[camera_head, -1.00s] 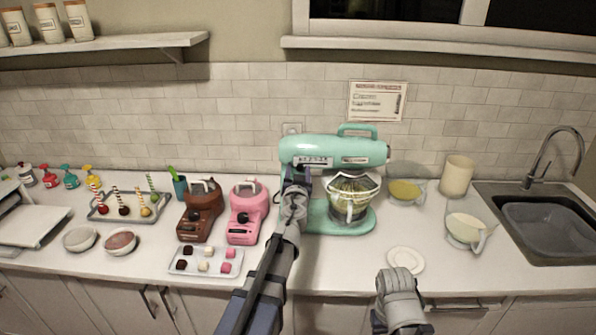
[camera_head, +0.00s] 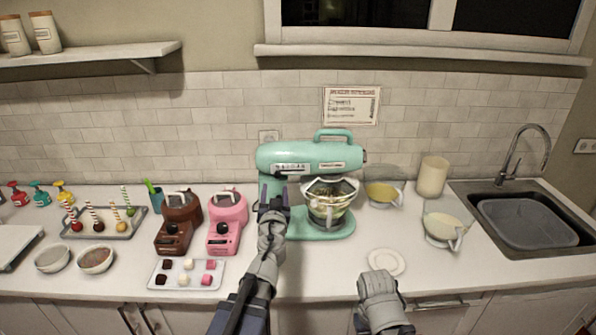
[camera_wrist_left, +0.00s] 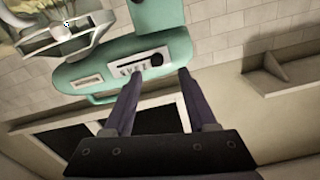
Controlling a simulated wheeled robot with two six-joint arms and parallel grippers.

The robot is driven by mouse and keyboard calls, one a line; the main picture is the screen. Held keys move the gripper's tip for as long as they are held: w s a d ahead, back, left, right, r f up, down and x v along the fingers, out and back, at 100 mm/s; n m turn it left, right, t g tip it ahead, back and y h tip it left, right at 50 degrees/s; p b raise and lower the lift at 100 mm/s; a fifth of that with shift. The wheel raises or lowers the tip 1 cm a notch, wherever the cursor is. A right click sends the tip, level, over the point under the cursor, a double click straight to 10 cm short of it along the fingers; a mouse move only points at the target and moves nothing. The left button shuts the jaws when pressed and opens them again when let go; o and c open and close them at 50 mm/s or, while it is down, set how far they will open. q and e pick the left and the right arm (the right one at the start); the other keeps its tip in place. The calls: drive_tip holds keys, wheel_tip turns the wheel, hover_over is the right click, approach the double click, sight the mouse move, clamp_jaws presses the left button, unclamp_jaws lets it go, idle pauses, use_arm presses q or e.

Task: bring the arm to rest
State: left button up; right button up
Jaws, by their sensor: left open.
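My left gripper (camera_head: 272,197) is in front of the left side of the mint-green stand mixer (camera_head: 300,157), with its two fingers pointing up. In the left wrist view the two fingers (camera_wrist_left: 158,88) are spread apart with nothing between them, and the mixer body (camera_wrist_left: 105,72) lies just beyond their tips. Whether they touch the mixer cannot be told. The glass mixing bowl (camera_head: 328,205) stands on the mixer, to the right of the gripper. A grey part of my right arm (camera_head: 382,300) shows at the bottom; its fingers are not visible.
A white saucer (camera_head: 386,262) lies right of centre. Pink (camera_head: 227,222) and brown (camera_head: 179,222) melting pots and a candy tray (camera_head: 187,274) stand to the left. A cream bowl (camera_head: 446,230) and a sink (camera_head: 520,220) are right. Bare counter lies before the mixer.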

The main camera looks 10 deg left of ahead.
use_arm(q)
drive_tip(key=s+d+f+g, duration=0.4)
drive_tip(key=s+f+g, duration=0.15)
drive_tip(key=f, duration=0.25)
drive_tip(key=s+d+f+g, duration=0.4)
drive_tip(key=s+f+g, duration=0.1)
drive_tip(key=s+f, duration=0.25)
drive_tip(key=s+d+f+m+g+h, duration=0.2)
drive_tip(key=s+d+f+g, duration=0.1)
drive_tip(key=s+d, duration=0.2)
drive_tip(key=s+d+f+m+g+h, duration=0.1)
drive_tip(key=s+d+f+m+g, duration=0.1)
drive_tip(key=s+d, duration=0.4)
drive_tip(key=shift+s+d+f+m+g+h, duration=0.15)
drive_tip(key=shift+s+f+m+g+h, duration=0.25)
drive_tip(key=shift+s+f+g, duration=0.5)
drive_tip(key=shift+s+r, duration=0.1)
drive_tip(key=shift+r, duration=0.1)
idle(0.4)
